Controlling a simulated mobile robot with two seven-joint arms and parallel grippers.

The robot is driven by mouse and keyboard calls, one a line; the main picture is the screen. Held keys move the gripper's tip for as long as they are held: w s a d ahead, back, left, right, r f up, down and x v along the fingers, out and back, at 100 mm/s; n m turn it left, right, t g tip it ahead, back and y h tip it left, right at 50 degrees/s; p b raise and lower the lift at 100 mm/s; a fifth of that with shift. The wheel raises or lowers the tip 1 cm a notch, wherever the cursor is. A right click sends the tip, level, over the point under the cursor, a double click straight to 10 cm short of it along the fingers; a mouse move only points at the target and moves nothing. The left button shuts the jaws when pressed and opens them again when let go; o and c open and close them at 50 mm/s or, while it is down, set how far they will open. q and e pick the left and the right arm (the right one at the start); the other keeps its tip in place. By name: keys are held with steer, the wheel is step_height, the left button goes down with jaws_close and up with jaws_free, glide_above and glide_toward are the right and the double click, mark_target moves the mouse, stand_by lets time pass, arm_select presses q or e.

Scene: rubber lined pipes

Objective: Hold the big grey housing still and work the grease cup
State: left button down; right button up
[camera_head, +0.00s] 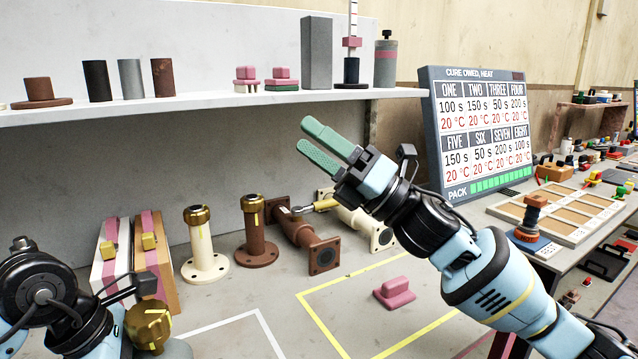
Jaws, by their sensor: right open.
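A brass-coloured round cap (148,325), which looks like the grease cup, is at the bottom left. Just below it a rounded grey body (178,349), probably the big grey housing, is mostly cut off by the lower edge. My left arm comes in beside them, and its light blue gripper body (113,325) points down next to the cap. Its fingers are hidden or out of frame, so I cannot tell whether it grips the housing. My right gripper (308,136) is open and empty, its green-padded fingers raised in front of the shelf, far from the cap.
Flanged pipes, cream (205,245) and brown (257,233), stand at the back of the bench, near pink-striped blocks (152,265). A pink block (394,292) lies inside a yellow outline. A shelf (200,108) above holds cylinders and blocks. A sign panel (480,130) stands right.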

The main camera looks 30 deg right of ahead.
steer(key=shift+d+r, duration=0.1)
steer(key=shift+d, duration=0.1)
steer(key=shift+a, duration=0.1)
stand_by(0.4)
steer(key=s+a+f+m+g+y, duration=0.1)
steer(key=s+a+f+m+g, duration=0.1)
steer(key=a+f+m+g, duration=0.4)
steer(key=s+a+f+m+g+y, duration=0.1)
steer(key=a+g, duration=0.3)
steer(key=a, duration=0.4)
steer(key=m+g+h, duration=0.2)
steer(key=m+g, duration=0.1)
steer(key=m, duration=1.2)
glide_toward(167, 310)
steer(key=shift+s+d, duration=0.15)
steer(key=shift+d, duration=0.3)
steer(key=x, duration=1.2)
